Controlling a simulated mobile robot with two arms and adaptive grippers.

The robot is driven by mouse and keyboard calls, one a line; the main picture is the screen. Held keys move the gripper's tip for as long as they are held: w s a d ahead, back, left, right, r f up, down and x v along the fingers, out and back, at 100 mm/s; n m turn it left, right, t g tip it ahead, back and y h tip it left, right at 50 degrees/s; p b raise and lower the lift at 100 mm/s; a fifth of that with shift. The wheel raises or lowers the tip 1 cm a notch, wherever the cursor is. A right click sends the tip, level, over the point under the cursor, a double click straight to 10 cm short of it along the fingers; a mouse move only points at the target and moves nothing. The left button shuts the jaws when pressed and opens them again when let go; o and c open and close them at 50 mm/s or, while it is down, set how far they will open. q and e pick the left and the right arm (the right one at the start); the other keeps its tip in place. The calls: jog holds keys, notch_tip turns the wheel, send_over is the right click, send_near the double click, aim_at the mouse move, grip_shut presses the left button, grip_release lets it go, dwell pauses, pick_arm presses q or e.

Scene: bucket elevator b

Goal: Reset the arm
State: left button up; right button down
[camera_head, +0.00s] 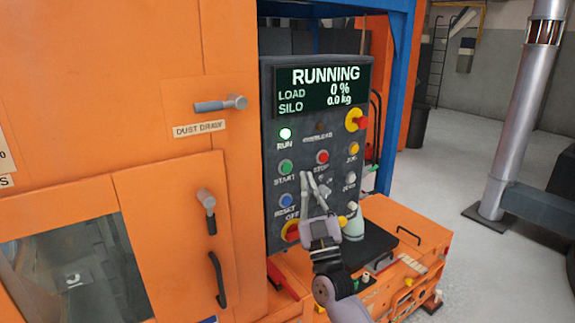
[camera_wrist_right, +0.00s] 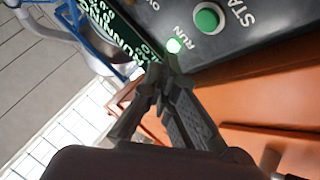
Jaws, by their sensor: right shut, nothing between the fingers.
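My right gripper (camera_head: 311,186) is in front of the lower part of the dark control panel (camera_head: 294,147) in the head view. Its fingers point up, near the red STOP button (camera_head: 322,157) and the green START button (camera_head: 285,167). In the right wrist view the gripper (camera_wrist_right: 158,72) is shut and empty, with its tips close together over the panel. The START button (camera_wrist_right: 206,18) and the lit RUN lamp (camera_wrist_right: 174,46) show there too. I cannot tell whether the fingers touch the panel. My left gripper is not in view.
The display (camera_head: 322,90) reads RUNNING, load 0 %, silo 0.0 kg. The orange machine (camera_head: 120,60) fills the left, with dust draw handle (camera_head: 221,104) and door handle (camera_head: 217,280). A pale green bottle (camera_head: 354,222) stands at the panel's lower right. Open floor lies right, around a metal pipe (camera_head: 520,110).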

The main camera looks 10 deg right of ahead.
dwell(0.5)
notch_tip(320, 180, down, 37)
jog(key=s+g+y, duration=0.1)
jog(key=s+g, duration=0.1)
jog(key=g, duration=0.7)
jog(key=s+f+g, duration=0.2)
jog(key=s+f, duration=0.3)
jog(key=f, duration=0.3)
jog(key=s+f+g, duration=0.3)
jog(key=s+f, duration=0.1)
jog(key=f, duration=0.5)
jog(key=s+d+f+g+h, duration=0.1)
jog(key=s+f+g, duration=0.4)
jog(key=s+f, duration=1.35)
jog(key=s+d+f+m+g, duration=0.1)
jog(key=s+f+g, duration=0.2)
jog(key=s, duration=1.1)
jog(key=s+d+f+g+h, duration=0.1)
jog(key=s+f+g, duration=0.2)
jog(key=s, duration=1.1)
jog(key=shift+s+d+f+m+g, duration=0.3)
jog(key=shift+s+f+m, duration=0.1)
jog(key=shift+w, duration=0.1)
